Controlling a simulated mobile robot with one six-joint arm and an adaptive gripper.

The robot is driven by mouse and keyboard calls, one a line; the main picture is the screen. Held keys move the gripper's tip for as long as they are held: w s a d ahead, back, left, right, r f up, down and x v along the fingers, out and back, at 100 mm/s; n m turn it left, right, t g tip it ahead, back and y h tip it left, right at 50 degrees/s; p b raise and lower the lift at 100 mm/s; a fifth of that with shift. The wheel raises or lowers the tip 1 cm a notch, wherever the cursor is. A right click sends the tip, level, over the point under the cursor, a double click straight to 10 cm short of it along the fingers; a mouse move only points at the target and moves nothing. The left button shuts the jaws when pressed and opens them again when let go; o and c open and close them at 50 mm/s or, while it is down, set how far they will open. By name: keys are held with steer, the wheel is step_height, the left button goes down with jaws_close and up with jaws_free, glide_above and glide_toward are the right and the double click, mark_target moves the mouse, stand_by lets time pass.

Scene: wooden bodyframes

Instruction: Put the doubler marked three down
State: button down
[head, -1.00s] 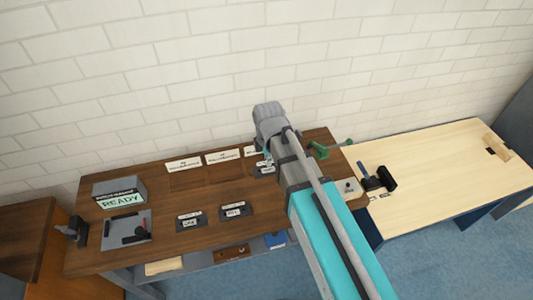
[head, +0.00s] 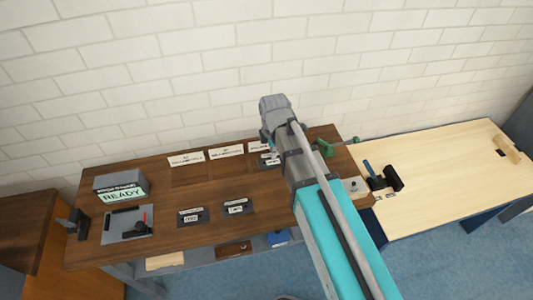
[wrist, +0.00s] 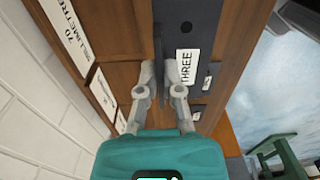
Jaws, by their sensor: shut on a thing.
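The doubler marked THREE (wrist: 185,105) is a dark grey plate with a white label and a thin upright fin. My gripper (wrist: 161,82) is shut on that fin, with one finger on each side, in the wrist view. In the head view the doubler (head: 268,160) shows only partly beside my arm, at the back of the brown bench by a white card. My gripper (head: 268,146) is mostly hidden there by my arm. I cannot tell whether the plate touches the bench.
Two more labelled dark plates (head: 192,216) (head: 238,207) lie at the front of the brown bench (head: 170,238). White cards (head: 226,151) line its back edge. A READY display box (head: 121,188) stands left. A green clamp (head: 327,148) is close right of my gripper.

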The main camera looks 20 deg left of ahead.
mark_target(266, 150)
steer(key=w+a+f+b, duration=0.1)
steer(key=w+f+b, duration=0.1)
steer(key=w+a+f+b, duration=0.2)
steer(key=w+f, duration=0.1)
steer(key=w+a+f+b, duration=0.1)
steer(key=w+f+b, duration=0.1)
steer(key=w, duration=0.1)
steer(key=shift+a+f+b, duration=0.2)
steer(key=shift+a+b, duration=0.1)
steer(key=shift+b, duration=0.05)
steer(key=shift+w+a+f+b, duration=0.25)
steer(key=shift+w+f+b, duration=0.1)
steer(key=shift+f+b, duration=1.65)
steer(key=shift+f, duration=0.15)
steer(key=c, duration=1.1)
jaws_free()
steer(key=shift+r, duration=0.2)
